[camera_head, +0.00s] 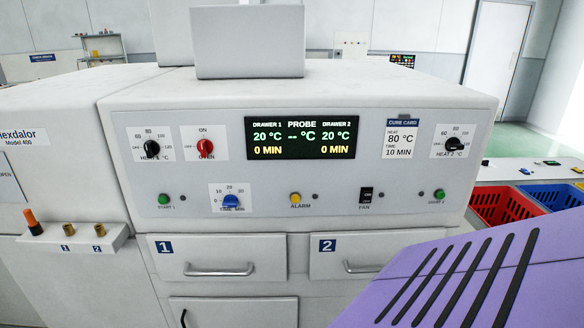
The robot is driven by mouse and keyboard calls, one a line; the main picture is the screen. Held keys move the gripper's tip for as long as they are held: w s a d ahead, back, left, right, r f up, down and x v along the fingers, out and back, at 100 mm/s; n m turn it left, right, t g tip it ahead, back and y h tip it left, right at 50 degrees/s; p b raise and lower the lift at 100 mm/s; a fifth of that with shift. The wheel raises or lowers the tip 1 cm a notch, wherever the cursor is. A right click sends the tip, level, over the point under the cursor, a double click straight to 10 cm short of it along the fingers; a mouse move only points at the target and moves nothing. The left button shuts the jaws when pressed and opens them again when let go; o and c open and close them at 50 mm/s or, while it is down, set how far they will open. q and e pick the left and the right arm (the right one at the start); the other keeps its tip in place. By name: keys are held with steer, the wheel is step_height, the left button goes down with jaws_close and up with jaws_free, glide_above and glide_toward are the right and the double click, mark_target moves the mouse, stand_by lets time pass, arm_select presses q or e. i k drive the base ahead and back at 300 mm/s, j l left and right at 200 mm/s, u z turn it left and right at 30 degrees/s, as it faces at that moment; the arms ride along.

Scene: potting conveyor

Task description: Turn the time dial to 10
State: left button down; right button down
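The time dial (231,202) is a blue knob on a white plate marked TIME MIN, low on the left half of the oven's front panel. Its scale has numbers from 0 upward around the knob. Which mark the knob points to is too small to tell. The display (301,138) above it reads 20 °C and 0 MIN for both drawers. The cure card (401,139) reads heat 80 °C, time 10 MIN. Neither of my grippers is in view, and nothing touches the dial.
The red oven knob (205,147), black heat 1 knob (151,148), yellow alarm button (295,198) and green start 1 button (163,199) surround the dial. Drawer 1's handle (219,271) sticks out below. Red (502,207) and blue (552,197) crates stand at right.

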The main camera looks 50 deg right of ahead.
mark_target(229, 202)
steer(key=z, duration=1.65)
